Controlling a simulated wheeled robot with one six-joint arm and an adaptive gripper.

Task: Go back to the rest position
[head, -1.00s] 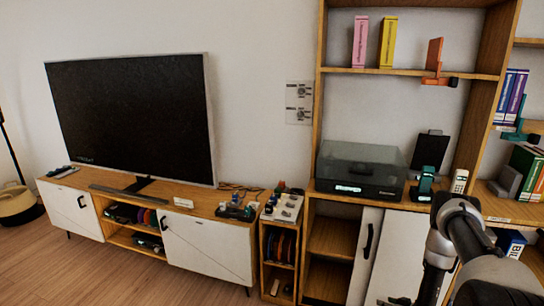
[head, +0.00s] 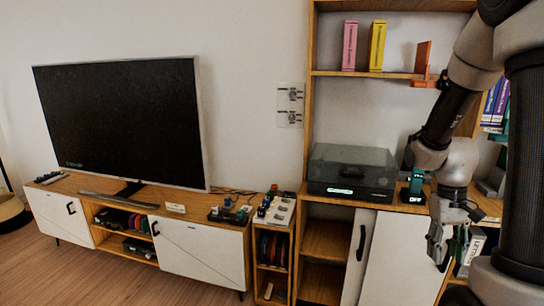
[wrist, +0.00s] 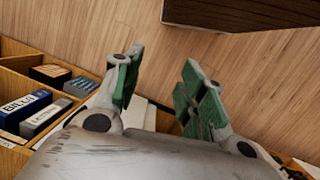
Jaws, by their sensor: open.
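My gripper (head: 452,246) hangs at the right in the head view, in front of the shelf unit's lower part. In the wrist view my gripper (wrist: 158,92) shows two green-padded fingers spread apart with nothing between them. Behind the fingers is wood-grain floor (wrist: 230,65). My arm fills the right side of the head view and hides part of the shelving there.
A TV (head: 122,125) stands on a low cabinet (head: 200,252) at the left. A turntable (head: 352,174) sits on the shelf unit (head: 306,110). Box files (wrist: 22,108) lie left of my fingers. Open floor (head: 110,285) lies before the cabinet.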

